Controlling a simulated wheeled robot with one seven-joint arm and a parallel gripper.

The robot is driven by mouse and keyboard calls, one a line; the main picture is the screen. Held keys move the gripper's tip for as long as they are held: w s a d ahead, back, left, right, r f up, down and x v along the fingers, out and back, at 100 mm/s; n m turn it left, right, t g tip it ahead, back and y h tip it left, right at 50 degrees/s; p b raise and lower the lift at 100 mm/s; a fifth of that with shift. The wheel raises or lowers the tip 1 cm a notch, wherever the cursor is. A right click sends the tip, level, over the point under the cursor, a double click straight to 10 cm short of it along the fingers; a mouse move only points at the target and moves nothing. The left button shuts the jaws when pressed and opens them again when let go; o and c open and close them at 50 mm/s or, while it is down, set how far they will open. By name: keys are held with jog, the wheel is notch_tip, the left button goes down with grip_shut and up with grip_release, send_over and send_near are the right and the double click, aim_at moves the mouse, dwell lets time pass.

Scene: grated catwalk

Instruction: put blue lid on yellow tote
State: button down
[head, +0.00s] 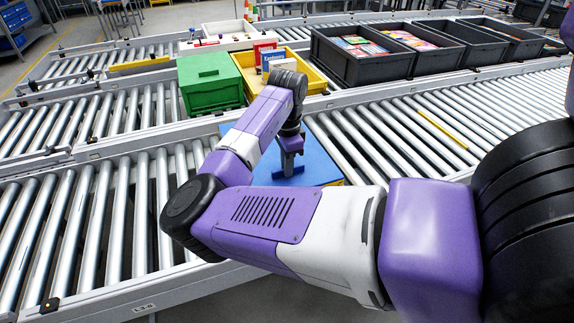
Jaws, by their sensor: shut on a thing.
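The blue lid (322,166) lies flat, with its top facing up, on the near side of the conveyor in the head view. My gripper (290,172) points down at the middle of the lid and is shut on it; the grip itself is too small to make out. A thin yellow edge (336,184) shows under the lid's near right corner. I cannot tell whether the lid is seated on it or just above it. An open yellow tote (317,82) with several boxes in it stands farther back, beyond my arm. My arm hides part of the lid and of this tote.
A green box (210,86) stands left of the open yellow tote. Several dark grey totes (345,72) stand in a row at the back right, some holding colourful packets. A white tray (228,30) is behind. Bare rollers (90,215) lie to the left.

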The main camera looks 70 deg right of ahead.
jog(key=shift+f, duration=0.15)
jog(key=c, duration=1)
grip_release()
jog(key=shift+r+p, duration=3.5)
jog(key=shift+r, duration=0.55)
